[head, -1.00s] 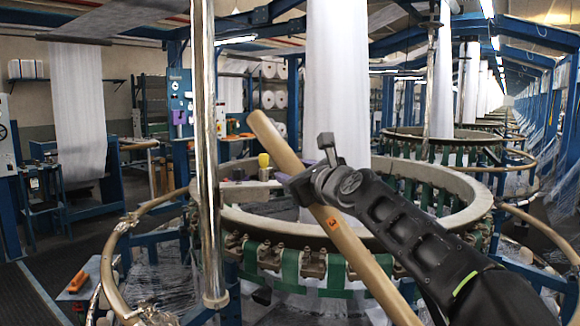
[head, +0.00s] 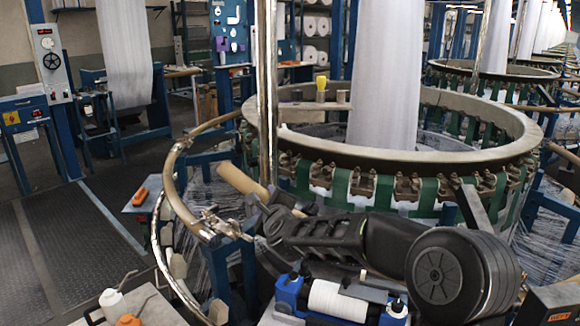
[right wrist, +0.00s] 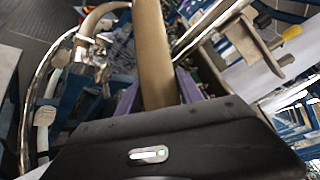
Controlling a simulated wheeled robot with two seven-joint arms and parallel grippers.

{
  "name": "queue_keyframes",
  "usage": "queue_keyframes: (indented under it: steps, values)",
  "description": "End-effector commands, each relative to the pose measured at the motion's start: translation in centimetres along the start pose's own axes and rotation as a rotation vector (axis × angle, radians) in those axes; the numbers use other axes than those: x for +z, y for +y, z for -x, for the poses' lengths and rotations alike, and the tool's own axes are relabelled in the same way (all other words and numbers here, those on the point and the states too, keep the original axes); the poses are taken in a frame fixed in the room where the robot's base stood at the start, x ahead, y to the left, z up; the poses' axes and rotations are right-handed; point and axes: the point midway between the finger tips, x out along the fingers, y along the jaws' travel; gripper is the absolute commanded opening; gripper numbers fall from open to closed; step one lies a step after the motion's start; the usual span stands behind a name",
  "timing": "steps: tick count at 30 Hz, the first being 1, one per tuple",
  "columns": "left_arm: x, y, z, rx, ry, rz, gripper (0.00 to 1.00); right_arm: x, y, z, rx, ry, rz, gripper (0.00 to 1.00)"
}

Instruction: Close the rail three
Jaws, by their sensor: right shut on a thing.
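Rail three is a tan tubular bar (head: 242,182), held slanting in front of the loom's left side in the head view. My right gripper (head: 275,207) is shut around it, and its arm hides part of the bar. In the right wrist view the rail (right wrist: 152,45) runs up from between the purple fingers of the gripper (right wrist: 157,92). A fixed curved tan rail (head: 170,187) stands just left of the held rail, with a metal fitting (head: 212,225) at its lower part. I cannot tell whether the held rail touches that fitting. My left gripper is out of view.
The loom's ring (head: 440,158) with green straps fills the right. A shiny upright pole (head: 267,90) stands close behind the held rail. A blue holder with a white spool (head: 335,300) and a white bottle (head: 113,303) are at the front. The dark floor (head: 75,235) at left is clear.

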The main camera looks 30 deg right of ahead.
Motion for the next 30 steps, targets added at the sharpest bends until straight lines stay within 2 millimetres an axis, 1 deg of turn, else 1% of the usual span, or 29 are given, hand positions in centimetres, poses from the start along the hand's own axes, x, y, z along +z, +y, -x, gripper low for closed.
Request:
queue_keyframes:
  steps: [1, 2, 3, 6, 9, 12, 15, 19, 24, 30]
  values:
    - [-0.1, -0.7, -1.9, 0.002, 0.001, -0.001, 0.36, -1.2, 3.4, -0.9, 0.009, 0.01, 0.033, 0.0]
    - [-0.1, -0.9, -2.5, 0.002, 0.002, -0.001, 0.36, -1.6, 4.7, -1.3, 0.009, 0.016, 0.055, 0.0]
    - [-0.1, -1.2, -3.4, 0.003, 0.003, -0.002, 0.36, -2.2, 6.4, -1.8, 0.01, 0.026, 0.083, 0.0]
    - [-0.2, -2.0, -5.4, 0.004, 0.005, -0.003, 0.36, -3.7, 10.3, -2.9, 0.014, 0.046, 0.151, 0.0]
    - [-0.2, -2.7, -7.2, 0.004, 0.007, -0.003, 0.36, -5.2, 13.5, -3.8, 0.016, 0.066, 0.211, 0.0]
    - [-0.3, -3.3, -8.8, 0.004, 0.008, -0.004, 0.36, -6.6, 15.9, -4.5, 0.018, 0.083, 0.26, 0.0]
    - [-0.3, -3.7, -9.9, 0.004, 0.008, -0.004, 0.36, -7.8, 17.8, -5.0, 0.02, 0.095, 0.299, 0.0]
    - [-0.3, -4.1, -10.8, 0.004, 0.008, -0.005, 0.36, -8.7, 19.2, -5.4, 0.02, 0.105, 0.333, 0.0]
    - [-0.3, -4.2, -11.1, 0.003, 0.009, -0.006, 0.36, -9.2, 20.0, -5.6, 0.023, 0.112, 0.354, 0.0]
    - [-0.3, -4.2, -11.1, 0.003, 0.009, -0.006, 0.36, -9.4, 20.3, -5.5, 0.032, 0.115, 0.357, 0.0]
